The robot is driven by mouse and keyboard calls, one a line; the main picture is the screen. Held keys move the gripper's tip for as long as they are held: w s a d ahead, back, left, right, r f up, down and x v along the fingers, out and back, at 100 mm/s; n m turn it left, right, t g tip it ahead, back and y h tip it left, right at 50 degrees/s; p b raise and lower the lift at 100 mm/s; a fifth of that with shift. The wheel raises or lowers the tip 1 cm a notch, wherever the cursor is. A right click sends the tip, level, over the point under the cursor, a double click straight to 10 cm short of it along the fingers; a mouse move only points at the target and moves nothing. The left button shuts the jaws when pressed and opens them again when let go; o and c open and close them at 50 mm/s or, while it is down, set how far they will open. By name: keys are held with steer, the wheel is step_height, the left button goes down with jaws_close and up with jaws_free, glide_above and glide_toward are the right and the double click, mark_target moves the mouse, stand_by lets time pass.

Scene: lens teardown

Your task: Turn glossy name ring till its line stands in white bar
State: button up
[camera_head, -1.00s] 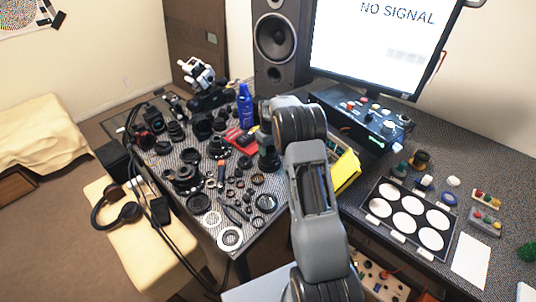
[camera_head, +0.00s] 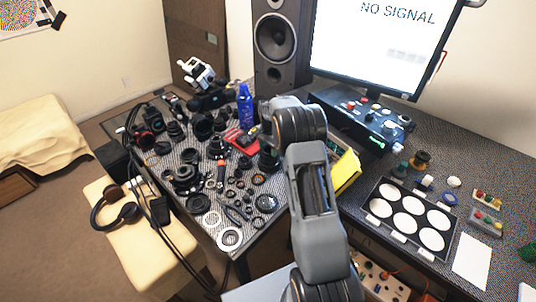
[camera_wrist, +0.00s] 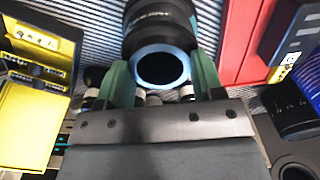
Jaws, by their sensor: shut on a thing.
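A black lens barrel (camera_wrist: 160,38) stands at the top middle of the wrist view. Its glossy black name ring (camera_wrist: 152,17) carries small pale lettering, too blurred to read. A light blue rim (camera_wrist: 160,68) surrounds its dark round opening. My gripper (camera_wrist: 162,70) has one green finger on each side of the barrel and is shut on the ring. The exact contact and the ring's line are hard to make out. I cannot pick out the white bar. In the head view, my arm hides the gripper, and a black lens (camera_head: 268,159) shows beside the arm.
A yellow box (camera_wrist: 25,120) lies left of the gripper, a red tray (camera_wrist: 240,40) right. In the head view, many lens parts crowd the striped mat (camera_head: 238,247), and a blue bottle (camera_head: 245,104) stands behind. A control box (camera_head: 362,119) stands right of the arm.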

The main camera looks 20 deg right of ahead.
steer(key=shift+m, duration=0.5)
steer(key=o, duration=1.3)
steer(key=shift+c, duration=0.2)
step_height(320, 180, up, 14)
steer(key=s+a+r+n+t, duration=0.1)
steer(key=s+a+n, duration=0.3)
steer(key=s, duration=0.6)
steer(key=s+a+r+n+t, duration=0.1)
steer(key=s+a+n, duration=0.3)
steer(key=s, duration=0.6)
steer(key=s+a+r+n+t, duration=0.1)
steer(key=s+a+n, duration=0.3)
steer(key=s, duration=0.6)
steer(key=shift+r+n+p, duration=0.3)
steer(key=shift+n+p, duration=0.15)
steer(key=shift+n, duration=0.85)
